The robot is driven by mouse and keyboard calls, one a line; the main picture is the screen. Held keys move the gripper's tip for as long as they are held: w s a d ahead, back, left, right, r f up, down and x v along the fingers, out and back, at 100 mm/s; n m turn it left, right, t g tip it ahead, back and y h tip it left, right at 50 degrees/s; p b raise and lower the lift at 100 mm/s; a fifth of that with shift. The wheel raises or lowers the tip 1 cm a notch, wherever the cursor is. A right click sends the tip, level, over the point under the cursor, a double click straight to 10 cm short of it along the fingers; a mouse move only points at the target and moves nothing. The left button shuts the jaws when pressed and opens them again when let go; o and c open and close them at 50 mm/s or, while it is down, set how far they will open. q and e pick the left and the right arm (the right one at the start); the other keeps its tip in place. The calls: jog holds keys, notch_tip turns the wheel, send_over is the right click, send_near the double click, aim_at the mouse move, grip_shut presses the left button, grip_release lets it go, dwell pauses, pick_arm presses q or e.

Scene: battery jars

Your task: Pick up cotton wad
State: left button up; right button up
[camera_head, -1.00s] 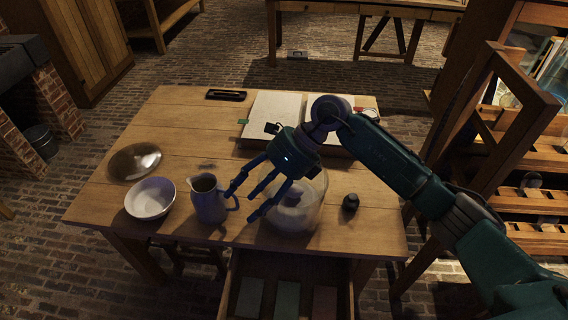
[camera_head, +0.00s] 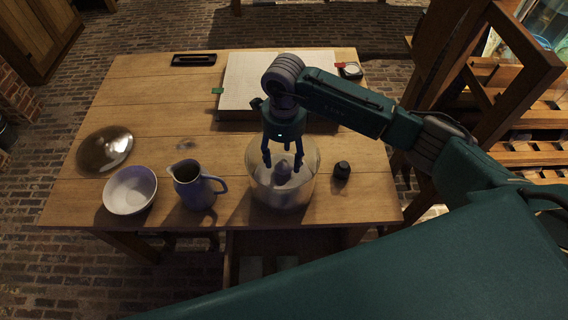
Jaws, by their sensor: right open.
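My right gripper (camera_head: 283,162) is open and points straight down over a wide glass jar (camera_head: 312,185) on the wooden table. Its two fingertips are at or inside the jar's mouth. Between and below them, in the jar, is a small rounded grey-purple lump (camera_head: 283,172), apparently untouched. The lump sits on or in pale material; I cannot tell for sure which of these is the cotton wad. My left gripper is not in view.
A small dark bottle (camera_head: 342,170) stands close right. An open book (camera_head: 265,80) lies behind. A drawer is open below.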

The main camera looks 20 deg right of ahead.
aim_at(284, 163)
notch_tip(284, 163, down, 4)
jog(key=shift+r+p, duration=0.2)
jog(key=shift+p, duration=0.5)
jog(key=shift+f, duration=0.2)
jog(key=shift+w+f, duration=0.1)
jog(key=shift+c, duration=0.8)
jog(key=c, duration=0.7)
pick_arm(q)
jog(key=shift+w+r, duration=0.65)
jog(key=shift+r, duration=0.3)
pick_arm(e)
jog(key=shift+r, duration=0.2)
pick_arm(q)
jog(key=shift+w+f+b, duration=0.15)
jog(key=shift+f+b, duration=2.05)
jog(key=shift+b, duration=0.05)
pick_arm(e)
notch_tip(284, 163, up, 20)
